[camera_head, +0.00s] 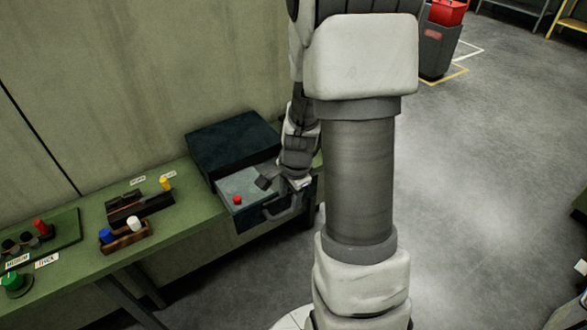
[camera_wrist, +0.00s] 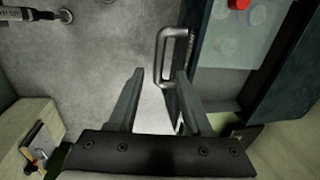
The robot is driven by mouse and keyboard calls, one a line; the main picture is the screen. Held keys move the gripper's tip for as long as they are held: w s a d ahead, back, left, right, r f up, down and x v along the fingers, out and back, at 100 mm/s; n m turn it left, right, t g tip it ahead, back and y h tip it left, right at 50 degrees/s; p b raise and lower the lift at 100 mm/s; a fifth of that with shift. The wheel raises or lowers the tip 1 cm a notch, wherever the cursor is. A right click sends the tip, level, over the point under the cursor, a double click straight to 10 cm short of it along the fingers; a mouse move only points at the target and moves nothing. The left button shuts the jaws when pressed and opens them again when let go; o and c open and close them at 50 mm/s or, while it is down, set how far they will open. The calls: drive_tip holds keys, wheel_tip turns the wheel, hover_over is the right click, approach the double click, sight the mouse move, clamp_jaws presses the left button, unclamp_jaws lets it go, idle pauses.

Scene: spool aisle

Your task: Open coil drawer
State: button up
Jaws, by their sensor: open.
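The coil drawer (camera_head: 228,218) sticks out of a dark cabinet (camera_head: 232,146) on the green bench. Its pale inside is visible, with a red piece (camera_head: 237,199) in it. The drawer's grey bar handle (camera_head: 283,209) is on its front; in the wrist view the handle (camera_wrist: 162,50) is a U-shaped metal bar. My gripper (camera_head: 284,184) is over the drawer's front end. In the wrist view my gripper (camera_wrist: 160,74) is open, its fingertips around the near end of the handle bar, not closed on it. Whether a finger touches the bar I cannot tell.
Left along the bench (camera_head: 75,262) are a small tray (camera_head: 125,238) with blue and white pegs, a dark rack (camera_head: 138,206), a green board (camera_head: 66,222) and a green knob (camera_head: 14,283). A grey bin (camera_head: 437,50) stands far back. The floor (camera_head: 480,190) at right is clear.

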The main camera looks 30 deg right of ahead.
wheel_tip(320, 180, up, 12)
drive_tip(key=s+p, duration=0.1)
drive_tip(key=s, duration=0.1)
drive_tip(key=shift+s+r+p, duration=0.15)
drive_tip(key=shift+p, duration=0.2)
drive_tip(key=s+a+r+n+t, duration=0.3)
drive_tip(key=s+a+r+n, duration=0.8)
drive_tip(key=n, duration=0.6)
wheel_tip(320, 180, up, 3)
drive_tip(key=shift+a+f+t, duration=0.1)
drive_tip(key=shift+a+t, duration=0.2)
drive_tip(key=shift+a, duration=0.65)
drive_tip(key=shift+s, duration=0.1)
